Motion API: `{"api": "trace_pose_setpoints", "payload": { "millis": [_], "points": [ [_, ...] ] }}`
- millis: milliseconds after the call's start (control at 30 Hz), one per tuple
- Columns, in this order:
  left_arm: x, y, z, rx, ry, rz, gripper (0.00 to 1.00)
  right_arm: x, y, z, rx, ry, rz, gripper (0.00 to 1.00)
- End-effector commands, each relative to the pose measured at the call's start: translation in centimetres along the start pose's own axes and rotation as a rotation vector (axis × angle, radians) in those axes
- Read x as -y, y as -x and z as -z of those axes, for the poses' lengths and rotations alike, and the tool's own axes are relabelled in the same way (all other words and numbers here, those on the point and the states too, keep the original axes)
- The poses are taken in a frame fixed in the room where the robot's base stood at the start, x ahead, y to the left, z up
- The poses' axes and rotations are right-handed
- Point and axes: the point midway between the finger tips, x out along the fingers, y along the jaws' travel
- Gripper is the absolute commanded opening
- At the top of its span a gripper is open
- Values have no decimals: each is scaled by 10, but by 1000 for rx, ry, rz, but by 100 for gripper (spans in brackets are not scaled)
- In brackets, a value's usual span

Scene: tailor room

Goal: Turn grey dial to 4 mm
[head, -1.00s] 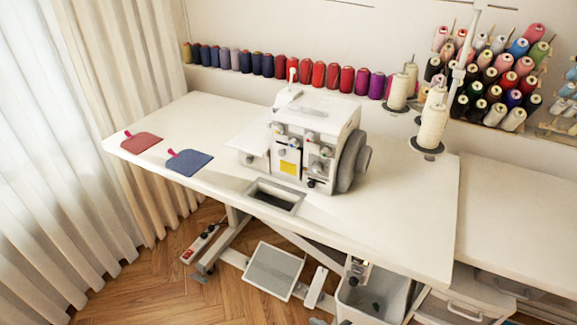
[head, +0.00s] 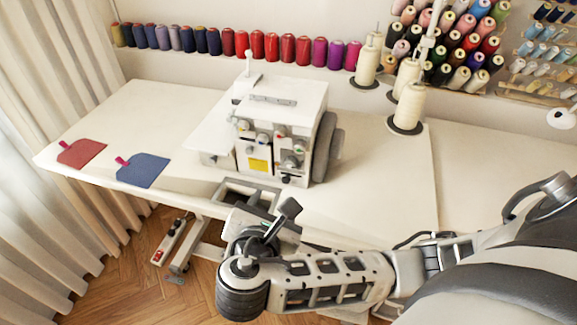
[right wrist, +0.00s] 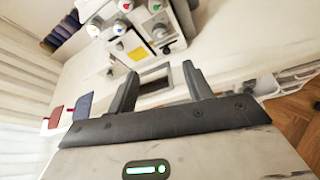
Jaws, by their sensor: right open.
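The white sewing machine (head: 277,120) stands on the white table (head: 380,200). Its front has several small coloured dials and a yellow label. A grey dial (head: 291,162) sits low on the right part of the front; it also shows in the right wrist view (right wrist: 159,32). Its scale is too small to read. My right gripper (head: 276,216) is in front of and below the machine, near the table's front edge, apart from the dial. In the right wrist view its two fingers (right wrist: 159,72) are spread with nothing between them. My left gripper is not in view.
A large grey handwheel (head: 328,148) is on the machine's right side. White thread cones (head: 409,105) stand behind right. The tabletop right of the machine is clear.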

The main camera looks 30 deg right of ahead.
Motion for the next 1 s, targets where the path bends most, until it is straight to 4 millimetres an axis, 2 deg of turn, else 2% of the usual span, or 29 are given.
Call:
{"api": "trace_pose_setpoints", "payload": {
  "millis": [133, 267, 700, 800, 1000],
  "points": [
    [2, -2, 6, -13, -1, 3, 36, 0, -7, -6, 29, 25, 5, 51],
    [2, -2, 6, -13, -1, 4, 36, 1, -24, -8, 33, 24, 8, 51],
    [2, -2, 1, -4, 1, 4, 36, 4, -118, -8, 25, 20, 15, 51],
    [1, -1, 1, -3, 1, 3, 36, 4, -135, -8, 24, 19, 15, 51],
    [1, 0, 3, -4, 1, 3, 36, 4, -154, -8, 20, 20, 13, 51]
  ]
}}
